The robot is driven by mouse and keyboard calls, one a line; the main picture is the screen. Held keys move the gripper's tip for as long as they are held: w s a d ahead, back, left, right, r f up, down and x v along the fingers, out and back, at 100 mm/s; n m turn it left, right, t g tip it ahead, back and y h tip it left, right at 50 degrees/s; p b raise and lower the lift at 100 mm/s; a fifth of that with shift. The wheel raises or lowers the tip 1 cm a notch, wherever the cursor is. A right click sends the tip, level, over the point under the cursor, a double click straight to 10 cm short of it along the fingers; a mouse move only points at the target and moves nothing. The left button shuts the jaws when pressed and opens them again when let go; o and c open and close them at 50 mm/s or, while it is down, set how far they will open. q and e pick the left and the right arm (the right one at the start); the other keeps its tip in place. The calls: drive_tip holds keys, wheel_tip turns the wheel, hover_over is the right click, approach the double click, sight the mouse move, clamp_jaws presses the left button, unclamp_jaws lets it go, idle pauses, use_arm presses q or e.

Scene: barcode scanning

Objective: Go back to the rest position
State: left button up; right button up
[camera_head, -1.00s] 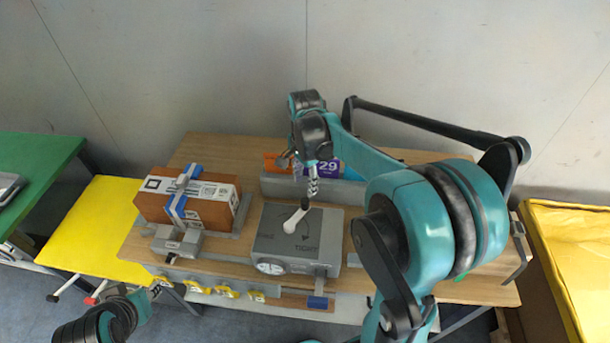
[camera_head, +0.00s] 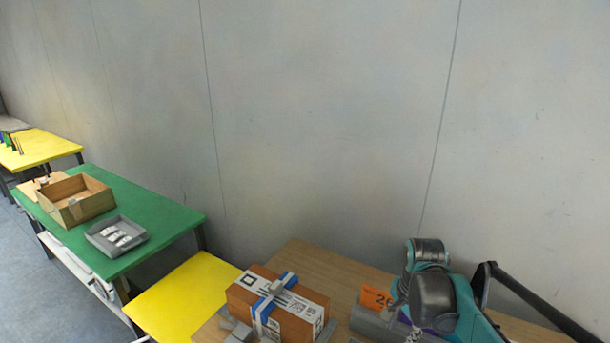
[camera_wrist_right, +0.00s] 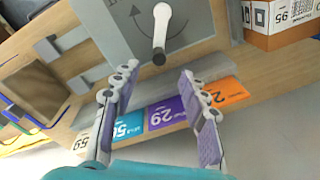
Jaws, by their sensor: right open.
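My right gripper (camera_wrist_right: 160,105) is open and empty in the right wrist view. Its two purple-padded fingers are apart, over the row of coloured number cards and below a grey device with a white-handled lever (camera_wrist_right: 160,30). In the head view my right arm stands at the lower right, and its fingers are mostly cut off at the bottom edge. My left gripper is outside both views.
An orange number card (camera_head: 376,299) stands in a grey holder beside my right arm. Left of the wooden table are a yellow table (camera_head: 190,295) and a green table (camera_head: 165,215) with a wooden crate (camera_head: 75,208) and a grey tray (camera_head: 116,244). A bare wall stands behind.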

drive_tip(key=s+a+f+n+t+b, duration=0.1)
drive_tip(key=s+a+f+n+t, duration=0.1)
drive_tip(key=s+n, duration=0.4)
drive_tip(key=s+a+f+n+t+b, duration=0.2)
drive_tip(key=s+a+n+t, duration=0.2)
drive_tip(key=s+a+n, duration=0.1)
drive_tip(key=s+n, duration=0.1)
drive_tip(key=n, duration=0.1)
drive_tip(key=shift+f+n, duration=0.3)
drive_tip(key=shift+n, duration=0.1)
drive_tip(key=shift+s, duration=0.1)
